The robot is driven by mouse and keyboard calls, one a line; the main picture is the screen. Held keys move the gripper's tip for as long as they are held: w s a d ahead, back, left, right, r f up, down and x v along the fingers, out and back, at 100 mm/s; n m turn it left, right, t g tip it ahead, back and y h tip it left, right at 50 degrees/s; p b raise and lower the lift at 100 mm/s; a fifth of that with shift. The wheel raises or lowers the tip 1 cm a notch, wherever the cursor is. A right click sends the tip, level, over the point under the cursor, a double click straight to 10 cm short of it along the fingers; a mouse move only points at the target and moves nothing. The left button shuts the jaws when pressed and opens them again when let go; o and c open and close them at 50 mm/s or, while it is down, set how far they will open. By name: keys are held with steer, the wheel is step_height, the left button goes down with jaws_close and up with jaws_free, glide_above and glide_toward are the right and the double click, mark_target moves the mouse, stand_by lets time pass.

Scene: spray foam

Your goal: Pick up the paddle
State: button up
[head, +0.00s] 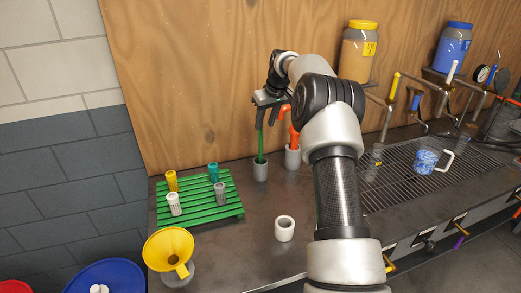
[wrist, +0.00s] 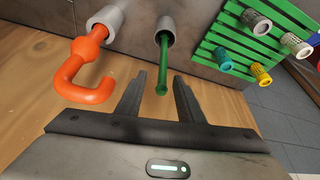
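A thin green rod (head: 261,146) stands upright in a small grey cup (head: 260,172) near the wooden wall. An orange hooked tool (head: 293,138) stands in a second grey cup (head: 292,160) just right of it. I cannot tell for sure which is the paddle, as their lower ends are hidden in the cups. My gripper (head: 267,116) points down at the green rod's top. In the wrist view, my gripper (wrist: 159,80) is open and the green rod (wrist: 163,65) shows between its fingers, which look clear of it. The orange tool (wrist: 85,75) is outside the fingers, to the left.
A green slatted rack (head: 205,212) with several small nozzles stands left of the cups. A yellow funnel (head: 168,250) and a white ring (head: 285,228) are nearer the front. A metal grate (head: 430,180) with a blue mug (head: 426,160) lies right. The wooden wall (head: 190,80) is close behind.

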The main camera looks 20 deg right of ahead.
steer(key=p+x, duration=0.1)
steer(key=x, duration=0.5)
steer(key=shift+w+a, duration=0.2)
steer(key=shift+a, duration=0.15)
steer(key=shift+f, duration=0.15)
jaws_close()
